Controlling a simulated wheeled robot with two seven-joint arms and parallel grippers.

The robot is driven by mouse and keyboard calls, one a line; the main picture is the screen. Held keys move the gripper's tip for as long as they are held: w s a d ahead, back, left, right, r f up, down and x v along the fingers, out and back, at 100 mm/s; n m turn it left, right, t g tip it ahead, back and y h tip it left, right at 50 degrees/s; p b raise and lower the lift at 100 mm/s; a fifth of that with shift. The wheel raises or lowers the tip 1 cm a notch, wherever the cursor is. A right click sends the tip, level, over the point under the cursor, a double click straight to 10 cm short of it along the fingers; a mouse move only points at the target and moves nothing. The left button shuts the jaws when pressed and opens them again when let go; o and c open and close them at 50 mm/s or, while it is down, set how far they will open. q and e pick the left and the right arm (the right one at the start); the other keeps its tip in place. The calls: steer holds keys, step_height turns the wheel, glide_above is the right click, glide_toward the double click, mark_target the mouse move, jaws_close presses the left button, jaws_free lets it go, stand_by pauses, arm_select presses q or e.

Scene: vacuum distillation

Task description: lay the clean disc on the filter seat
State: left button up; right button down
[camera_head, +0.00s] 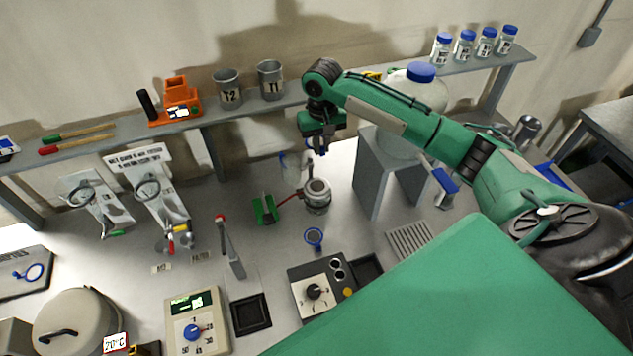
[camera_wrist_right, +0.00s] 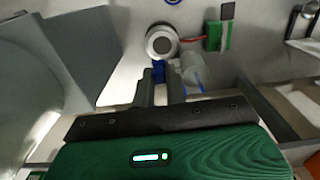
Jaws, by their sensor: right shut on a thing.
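My right gripper (camera_head: 318,147) hangs above the bench, fingers pointing down. In the right wrist view its two fingers (camera_wrist_right: 161,82) are shut on a small blue piece (camera_wrist_right: 158,70). The fingers hide much of this piece, so I cannot tell whether it belongs to the clean disc. A round metal vessel with a pale round top (camera_head: 317,190), which looks like the filter seat, stands below the gripper. It also shows in the right wrist view (camera_wrist_right: 161,42), just beyond the fingertips and apart from them. My left gripper is not in view.
A clear part with a blue edge (camera_wrist_right: 195,72) is beside the fingers. A green block (camera_head: 265,209) stands left of the vessel, a grey stand (camera_head: 375,180) right.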

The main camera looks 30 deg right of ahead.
glide_above(321, 193)
step_height(321, 193, down, 13)
steer(key=shift+r+b, duration=0.2)
steer(key=shift+b, duration=0.25)
steer(key=shift+f+b, duration=0.4)
steer(key=shift+f, duration=0.15)
step_height(321, 193, down, 4)
steer(key=b, duration=0.3)
steer(key=shift+r+b, duration=0.25)
steer(key=shift+b, duration=0.05)
steer(key=shift+r, duration=0.1)
steer(key=c, duration=1.4)
jaws_free()
steer(key=shift+c, duration=0.2)
